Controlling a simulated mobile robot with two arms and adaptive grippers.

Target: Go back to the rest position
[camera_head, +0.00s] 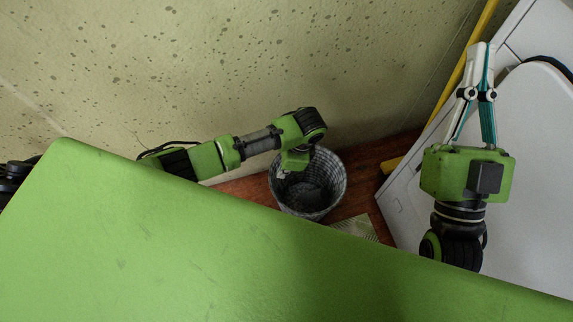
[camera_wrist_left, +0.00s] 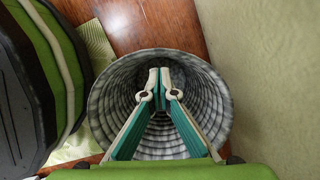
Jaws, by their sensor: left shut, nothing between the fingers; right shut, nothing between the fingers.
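My left gripper shows in the left wrist view (camera_wrist_left: 160,78), shut and empty, its teal and white fingers pointing into the round woven basket (camera_wrist_left: 104,90). In the head view my left arm reaches in from the left. Its wrist is over the upper left of the basket (camera_head: 331,186), and the fingers are hard to make out there. No item is clearly visible inside the basket, which is dark at the bottom. My right gripper (camera_head: 482,48) is at the right of the head view, shut and empty, its fingers pointing up in front of the white appliance.
A white appliance (camera_head: 535,190) with a rounded lid fills the right side. A yellow bar (camera_head: 462,75) runs along its edge by the speckled wall (camera_head: 230,60). A patterned mat (camera_head: 356,227) lies on the reddish wooden floor (camera_head: 245,189) near the basket.

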